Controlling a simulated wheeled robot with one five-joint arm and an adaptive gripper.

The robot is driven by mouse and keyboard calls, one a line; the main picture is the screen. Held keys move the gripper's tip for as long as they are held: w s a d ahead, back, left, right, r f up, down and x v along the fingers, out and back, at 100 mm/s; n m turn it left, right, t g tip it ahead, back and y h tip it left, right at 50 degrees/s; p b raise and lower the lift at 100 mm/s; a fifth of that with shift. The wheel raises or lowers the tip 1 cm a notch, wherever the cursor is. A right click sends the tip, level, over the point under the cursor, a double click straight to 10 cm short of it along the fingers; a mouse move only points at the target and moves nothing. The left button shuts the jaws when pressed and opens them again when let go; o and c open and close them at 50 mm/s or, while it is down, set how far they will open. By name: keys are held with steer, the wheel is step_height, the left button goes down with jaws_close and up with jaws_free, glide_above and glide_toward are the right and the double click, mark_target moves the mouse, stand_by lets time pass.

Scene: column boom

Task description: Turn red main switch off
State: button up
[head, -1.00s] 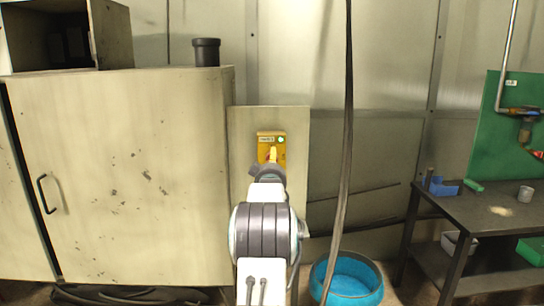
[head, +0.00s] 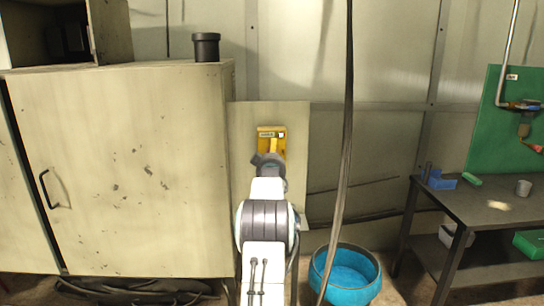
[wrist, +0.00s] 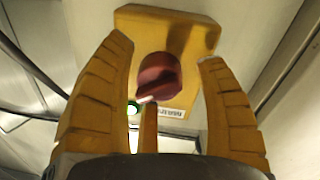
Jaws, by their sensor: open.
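The switch box (head: 264,134) is yellow and sits on a pale panel in the head view. My gripper (head: 274,150) covers its lower part there and hides the red knob. In the wrist view the yellow box (wrist: 190,40) fills the upper middle. The red knob (wrist: 158,75) has a pale mark at its lower edge. My open gripper (wrist: 165,55) has yellow fingers on the left and right of the knob, with gaps showing, and a third finger below it. A lamp (wrist: 133,108) by the knob glows green. Contact with the knob cannot be told.
A beige cabinet (head: 130,180) stands close on the left. A dark cable (head: 347,150) hangs right of my arm, above a blue tub (head: 345,272). A dark workbench (head: 475,210) stands at the right.

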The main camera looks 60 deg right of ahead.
steer(key=shift+c, duration=0.4)
steer(key=c, duration=1.1)
steer(key=shift+f, duration=0.1)
steer(key=shift+c, duration=0.2)
steer(key=shift+f+b, duration=0.1)
steer(key=shift+b, duration=0.55)
steer(key=shift+f+n+b, duration=0.15)
steer(key=shift+n+b, duration=0.15)
steer(key=shift+b, duration=0.4)
steer(key=n+b, duration=0.2)
steer(key=b, duration=0.3)
steer(key=shift+b, duration=0.3)
steer(key=shift+n+b, duration=0.5)
steer(key=shift+b, duration=0.05)
steer(key=shift+r+n+b, duration=0.3)
steer(key=shift+n, duration=0.7)
